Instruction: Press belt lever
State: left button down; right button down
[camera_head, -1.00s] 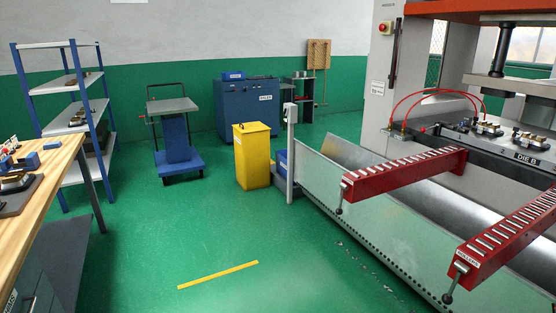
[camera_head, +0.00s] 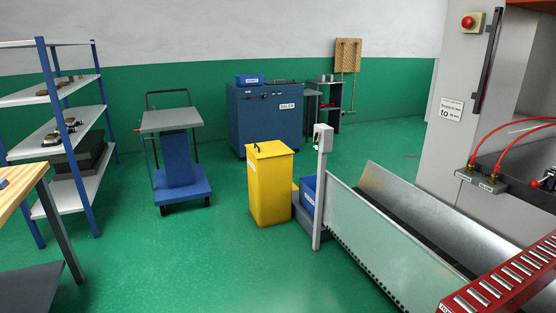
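The belt conveyor (camera_head: 385,235) is a long metal trough with a pale side panel, running from the lower right towards the middle. At its far end stands a light grey post (camera_head: 321,190) with a small box (camera_head: 323,132) on top. This box may carry the belt lever, but the lever itself is too small to make out. Neither of my grippers shows in the head view.
A yellow bin (camera_head: 270,185) and a blue box (camera_head: 308,192) stand by the conveyor's end. A blue lift cart (camera_head: 182,190) stands left. A baler (camera_head: 264,118) is at the back wall. Red roller arms (camera_head: 505,280) jut out at lower right. Green floor is clear in the middle.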

aim_at(314, 144)
jog(key=i+u, duration=0.1)
jog(key=i, duration=0.7)
jog(key=i+l, duration=0.15)
jog(key=i, duration=0.65)
jog(key=i+u, duration=0.15)
jog(key=i, duration=0.65)
jog(key=i+l+u, duration=0.15)
jog(key=i+l, duration=0.2)
jog(key=i+l+u, duration=0.15)
jog(key=i+l, duration=0.15)
jog(key=l, duration=0.2)
